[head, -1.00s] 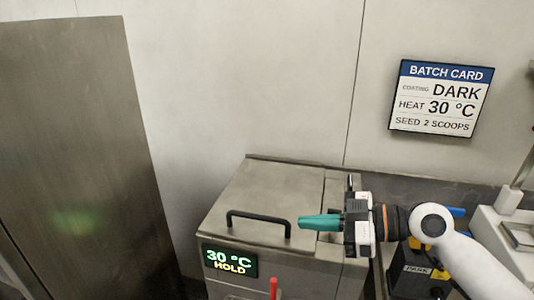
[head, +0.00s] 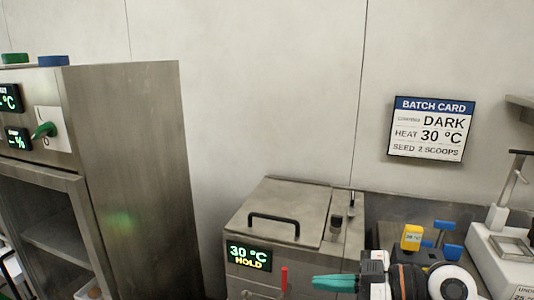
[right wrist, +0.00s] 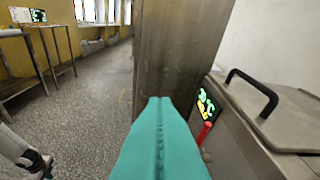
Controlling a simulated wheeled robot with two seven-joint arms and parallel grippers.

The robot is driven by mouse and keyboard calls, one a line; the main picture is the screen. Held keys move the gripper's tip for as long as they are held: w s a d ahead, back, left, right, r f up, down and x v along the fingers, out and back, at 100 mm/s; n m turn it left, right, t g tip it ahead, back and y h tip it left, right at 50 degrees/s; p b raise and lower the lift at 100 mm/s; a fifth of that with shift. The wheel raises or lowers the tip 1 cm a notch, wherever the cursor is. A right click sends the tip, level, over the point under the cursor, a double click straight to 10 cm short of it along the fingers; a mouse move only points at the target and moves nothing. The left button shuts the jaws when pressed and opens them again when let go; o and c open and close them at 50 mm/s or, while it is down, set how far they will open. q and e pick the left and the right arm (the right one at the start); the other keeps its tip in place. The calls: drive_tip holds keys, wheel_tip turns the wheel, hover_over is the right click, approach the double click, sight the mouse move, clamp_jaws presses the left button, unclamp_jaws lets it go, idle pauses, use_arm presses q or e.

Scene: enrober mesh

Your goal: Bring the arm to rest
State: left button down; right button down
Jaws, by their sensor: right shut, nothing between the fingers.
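My right gripper (head: 335,283) shows at the bottom of the head view with its teal fingers pointing left. It is shut and empty, in front of the steel machine. In the right wrist view its closed teal fingers (right wrist: 160,112) point along the side of a tall steel cabinet, over the floor, and touch nothing that I can see. My left gripper is in neither view.
The steel machine (head: 285,205) has a black lid handle (head: 273,219), a display reading 30 °C HOLD (head: 249,256) and a red lever (head: 284,278). A tall steel cabinet (head: 140,180) stands left. A batch card (head: 431,129) hangs on the wall. A scale (head: 500,255) stands right.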

drive_tip(key=s+f+m+h, duration=0.3)
drive_tip(key=s+f, duration=0.1)
drive_tip(key=f, duration=0.5)
drive_tip(key=s+f+m+h, duration=0.2)
drive_tip(key=s+f+h, duration=0.15)
drive_tip(key=f, duration=0.55)
drive_tip(key=s+d+f+m+g+h, duration=0.1)
drive_tip(key=s+d+f+m+h, duration=0.35)
drive_tip(key=s, duration=0.25)
drive_tip(key=s+d+f+m+g+h, duration=0.1)
drive_tip(key=s+d+f+m+h, duration=0.3)
drive_tip(key=s, duration=0.4)
wheel_tip(320, 180, down, 29)
drive_tip(key=s+d+g+y, duration=0.1)
drive_tip(key=s+d+f+g, duration=0.1)
drive_tip(key=s+d+f, duration=0.2)
drive_tip(key=s+f, duration=1)
drive_tip(key=s, duration=0.2)
drive_tip(key=shift+s+f, duration=0.3)
drive_tip(key=shift+s, duration=0.1)
